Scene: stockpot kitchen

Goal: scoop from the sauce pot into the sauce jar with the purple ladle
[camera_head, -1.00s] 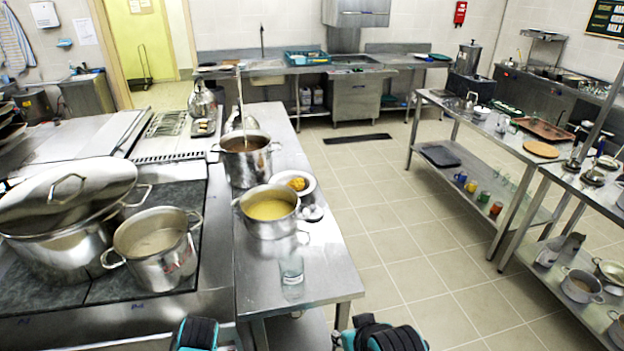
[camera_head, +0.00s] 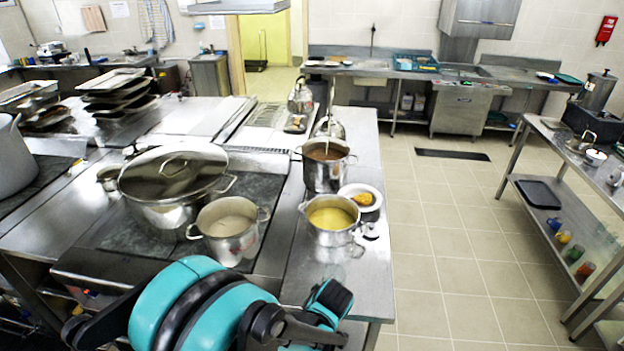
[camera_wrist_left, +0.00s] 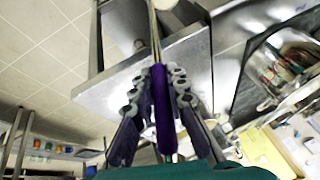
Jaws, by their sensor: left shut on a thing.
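The purple ladle (camera_wrist_left: 162,108) shows in the left wrist view, its purple handle between the fingers of my left gripper (camera_wrist_left: 158,85). The gripper is shut on it, and the thin metal shaft runs on to the top edge; the bowl is out of view. In the head view, a pot with brown contents (camera_head: 326,172) stands on the steel counter. A pot of yellow contents (camera_head: 331,224) stands in front of it. I cannot tell which is the sauce pot. A clear glass jar, faint and partly hidden, seems to stand before the yellow pot. My right gripper is not in view.
A large lidded pot (camera_head: 172,185) and a pot of pale contents (camera_head: 228,232) stand on the stove at left. My teal arm covers the foreground. The tiled floor (camera_head: 450,240) at right is clear.

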